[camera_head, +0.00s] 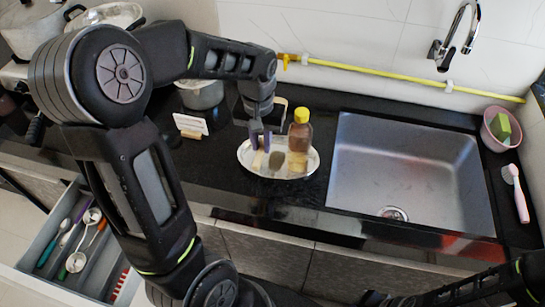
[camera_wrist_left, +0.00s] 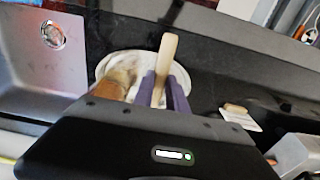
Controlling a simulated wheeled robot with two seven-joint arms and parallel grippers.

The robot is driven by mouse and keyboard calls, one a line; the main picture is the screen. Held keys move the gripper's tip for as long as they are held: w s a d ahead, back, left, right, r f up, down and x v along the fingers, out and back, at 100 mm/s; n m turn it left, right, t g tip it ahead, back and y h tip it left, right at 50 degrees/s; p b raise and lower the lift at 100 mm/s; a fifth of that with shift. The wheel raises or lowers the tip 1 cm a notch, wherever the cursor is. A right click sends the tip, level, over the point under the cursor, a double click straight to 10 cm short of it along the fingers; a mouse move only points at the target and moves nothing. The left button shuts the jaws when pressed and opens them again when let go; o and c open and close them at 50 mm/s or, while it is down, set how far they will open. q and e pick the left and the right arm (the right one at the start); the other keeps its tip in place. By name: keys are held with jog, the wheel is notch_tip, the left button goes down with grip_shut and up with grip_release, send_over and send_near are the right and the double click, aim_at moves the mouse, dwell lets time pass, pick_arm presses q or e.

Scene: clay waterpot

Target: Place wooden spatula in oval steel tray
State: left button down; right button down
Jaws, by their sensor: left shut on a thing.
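The oval steel tray (camera_head: 245,158) lies on the black counter left of the sink. Its rim also shows in the left wrist view (camera_wrist_left: 108,62). My left gripper (camera_head: 260,142) is over the tray's left part, with purple fingers pointing down. In the left wrist view its fingers (camera_wrist_left: 165,92) are shut on the wooden spatula (camera_wrist_left: 168,52), whose pale wooden handle sticks up between them. The spatula's lower end is hidden, so I cannot tell whether it touches the tray. My right gripper is out of view; only part of the right arm shows at bottom right.
An amber bottle (camera_head: 300,138) with a yellow cap stands at the tray's right side, close to my left gripper. A steel sink (camera_head: 405,170) is to the right. A small white card stand (camera_head: 190,125) and a pot (camera_head: 200,95) are to the left. An open cutlery drawer (camera_head: 75,250) is below.

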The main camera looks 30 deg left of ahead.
pick_arm(q)
jog(key=f, duration=0.4)
jog(key=shift+a+f, duration=0.1)
jog(key=shift+a, duration=0.1)
jog(key=shift+d, duration=0.1)
jog(key=shift+s+f, duration=0.1)
jog(key=shift+f, duration=0.3)
notch_tip(320, 180, down, 3)
jog(key=shift+r+p, duration=0.1)
jog(key=shift+p, duration=0.35)
